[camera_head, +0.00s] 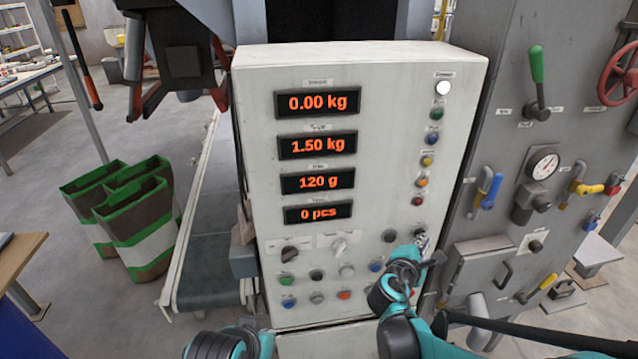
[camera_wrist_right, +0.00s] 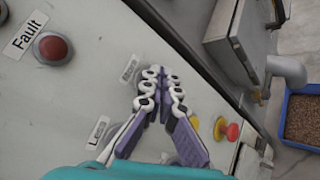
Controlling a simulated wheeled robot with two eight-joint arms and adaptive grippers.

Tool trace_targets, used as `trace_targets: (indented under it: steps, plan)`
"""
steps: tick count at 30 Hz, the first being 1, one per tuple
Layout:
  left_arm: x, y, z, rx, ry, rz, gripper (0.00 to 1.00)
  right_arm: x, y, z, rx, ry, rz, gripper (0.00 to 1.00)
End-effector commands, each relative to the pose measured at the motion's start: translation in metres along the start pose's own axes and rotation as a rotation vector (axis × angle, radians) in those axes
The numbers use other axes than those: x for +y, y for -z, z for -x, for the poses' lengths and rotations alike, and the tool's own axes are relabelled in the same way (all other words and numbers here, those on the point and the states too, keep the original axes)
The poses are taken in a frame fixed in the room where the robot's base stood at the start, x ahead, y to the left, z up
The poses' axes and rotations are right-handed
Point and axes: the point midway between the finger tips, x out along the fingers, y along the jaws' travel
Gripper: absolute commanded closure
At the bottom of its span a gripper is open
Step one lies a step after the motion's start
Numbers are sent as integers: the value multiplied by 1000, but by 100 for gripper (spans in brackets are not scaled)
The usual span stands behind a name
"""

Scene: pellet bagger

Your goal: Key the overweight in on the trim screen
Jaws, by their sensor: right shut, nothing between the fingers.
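A light grey control panel (camera_head: 385,130) faces me with several dark displays and orange digits. My right gripper (camera_head: 422,241) is shut and empty at the panel's lower right. In the wrist view its fingertips (camera_wrist_right: 162,78) lie together over the panel face, hiding the surface behind them; contact cannot be told. Only part of my left arm shows at the bottom edge.
A red button labelled Fault (camera_wrist_right: 53,48) is left of the fingers in the wrist view. Lamps, knobs (camera_head: 339,246) and coloured buttons (camera_head: 288,301) cover the panel. A grey cabinet with a green lever (camera_head: 537,66) stands right. A conveyor (camera_head: 205,240) and green-edged bags (camera_head: 140,225) are left.

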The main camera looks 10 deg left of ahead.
Motion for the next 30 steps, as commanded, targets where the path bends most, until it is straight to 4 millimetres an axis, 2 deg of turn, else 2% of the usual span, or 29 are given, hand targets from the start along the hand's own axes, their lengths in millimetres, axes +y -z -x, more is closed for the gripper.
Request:
trace_targets:
  steps: [8, 30]
  plan:
    - [0, -1, -2, 0, 0, 0, 100, 4, 4, -6, 0, 0, 0, 100]
    - [0, -2, -2, 0, 0, 0, 100, 3, 3, -4, 0, 0, 0, 100]
